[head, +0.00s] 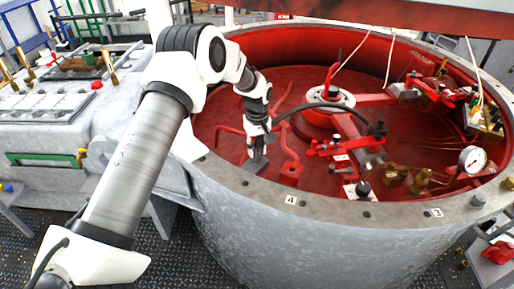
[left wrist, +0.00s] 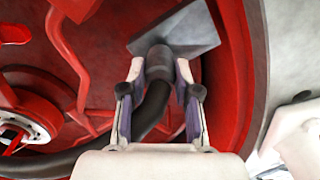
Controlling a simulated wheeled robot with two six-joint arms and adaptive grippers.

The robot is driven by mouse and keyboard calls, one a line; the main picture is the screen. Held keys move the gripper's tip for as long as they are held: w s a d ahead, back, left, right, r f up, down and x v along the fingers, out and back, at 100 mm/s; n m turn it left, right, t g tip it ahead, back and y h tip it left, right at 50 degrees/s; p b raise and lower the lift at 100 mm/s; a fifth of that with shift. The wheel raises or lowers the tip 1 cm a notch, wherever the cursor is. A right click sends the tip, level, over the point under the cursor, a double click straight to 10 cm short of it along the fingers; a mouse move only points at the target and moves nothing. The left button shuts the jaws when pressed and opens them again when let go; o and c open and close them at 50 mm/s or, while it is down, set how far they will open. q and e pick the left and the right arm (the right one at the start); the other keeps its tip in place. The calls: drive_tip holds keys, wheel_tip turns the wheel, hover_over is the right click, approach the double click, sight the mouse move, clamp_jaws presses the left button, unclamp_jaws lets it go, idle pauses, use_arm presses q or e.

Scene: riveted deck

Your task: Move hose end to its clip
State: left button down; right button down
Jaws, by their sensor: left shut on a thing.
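The black hose (head: 318,104) arcs inside the red tank from its middle part to my left gripper (head: 260,138). In the left wrist view, my left gripper (left wrist: 160,92) is shut on the dark hose end (left wrist: 159,64), one finger on each side. The hose (left wrist: 152,112) bends away below the fingers to the left. A grey block (left wrist: 178,30), possibly the clip, lies just past the hose end; it also shows below the gripper in the head view (head: 256,163). I cannot tell whether the hose end touches or sits in it. My right gripper is not in view.
The round tank's grey rim (head: 325,207) stands close beside my left arm. Red bent pipes (head: 290,160) rise near the gripper. Red arms, brass fittings and a pressure gauge (head: 472,160) crowd the tank's right side. A grey bench (head: 45,125) stands at left.

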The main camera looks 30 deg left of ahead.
use_arm(q)
drive_tip(key=shift+f, duration=0.15)
drive_tip(key=c, duration=0.8)
unclamp_jaws()
drive_tip(key=shift+f, duration=0.1)
drive_tip(key=shift+o, duration=0.2)
wheel_tip(320, 180, up, 12)
